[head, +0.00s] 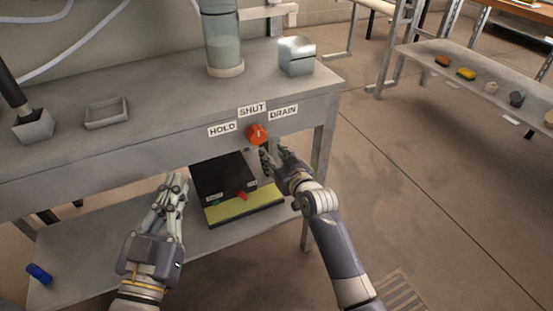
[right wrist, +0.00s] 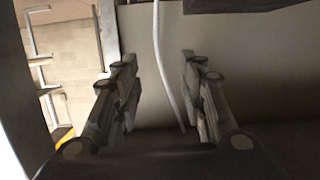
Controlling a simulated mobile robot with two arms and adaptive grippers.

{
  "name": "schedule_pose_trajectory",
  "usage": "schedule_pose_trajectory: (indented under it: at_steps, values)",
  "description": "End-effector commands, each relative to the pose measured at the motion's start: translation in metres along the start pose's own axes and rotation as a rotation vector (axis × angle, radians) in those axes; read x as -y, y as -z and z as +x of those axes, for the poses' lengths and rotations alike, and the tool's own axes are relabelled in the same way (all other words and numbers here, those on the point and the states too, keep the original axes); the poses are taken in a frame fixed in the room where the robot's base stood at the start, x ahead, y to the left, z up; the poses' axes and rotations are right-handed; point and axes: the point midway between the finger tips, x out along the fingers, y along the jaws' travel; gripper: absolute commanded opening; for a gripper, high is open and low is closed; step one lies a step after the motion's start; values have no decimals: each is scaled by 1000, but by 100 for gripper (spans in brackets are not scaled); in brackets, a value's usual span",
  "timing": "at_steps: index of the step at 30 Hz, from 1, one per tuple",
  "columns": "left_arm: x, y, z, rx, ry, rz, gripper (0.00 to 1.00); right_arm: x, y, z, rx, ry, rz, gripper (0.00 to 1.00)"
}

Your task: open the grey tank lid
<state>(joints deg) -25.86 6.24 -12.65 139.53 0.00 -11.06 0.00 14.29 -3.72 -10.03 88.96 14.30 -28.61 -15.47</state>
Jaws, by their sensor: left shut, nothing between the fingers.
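No lid is clearly identifiable as the grey tank lid. A red knob (head: 257,134) is on the bench front under the labels HOLD, SHUT and DRAIN. My right gripper (head: 274,156) is just below and right of the knob; its fingers stand apart and empty in the right wrist view (right wrist: 160,75). My left gripper (head: 174,182) is shut and empty in front of the bench, left of a black box.
The black box (head: 222,177) with a yellow-green front strip sits on the lower shelf (head: 95,262). A shallow grey tray (head: 106,112) and a small grey container (head: 33,125) with a dark rod are on the bench's left. Open floor lies to the right, before a rack (head: 430,55).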

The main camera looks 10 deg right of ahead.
Motion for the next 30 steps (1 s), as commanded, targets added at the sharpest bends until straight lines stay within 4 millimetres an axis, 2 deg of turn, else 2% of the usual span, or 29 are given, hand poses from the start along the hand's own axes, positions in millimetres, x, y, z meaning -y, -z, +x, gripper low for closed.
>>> schedule_pose_trajectory:
  at_steps: [6,23,26,29,30]
  values:
    - [0,0,0,0,0,0,0,0,0,-14,0,1,0,38]
    - [0,0,0,0,0,0,0,0,0,-18,-4,-1,0,38]
    - [0,0,0,0,0,0,0,-2,0,-32,-27,-14,0,38]
    - [0,0,0,0,0,0,0,-4,6,-65,-85,-38,-3,38]
    - [0,0,0,0,0,0,0,-4,10,-83,-116,-49,-6,38]
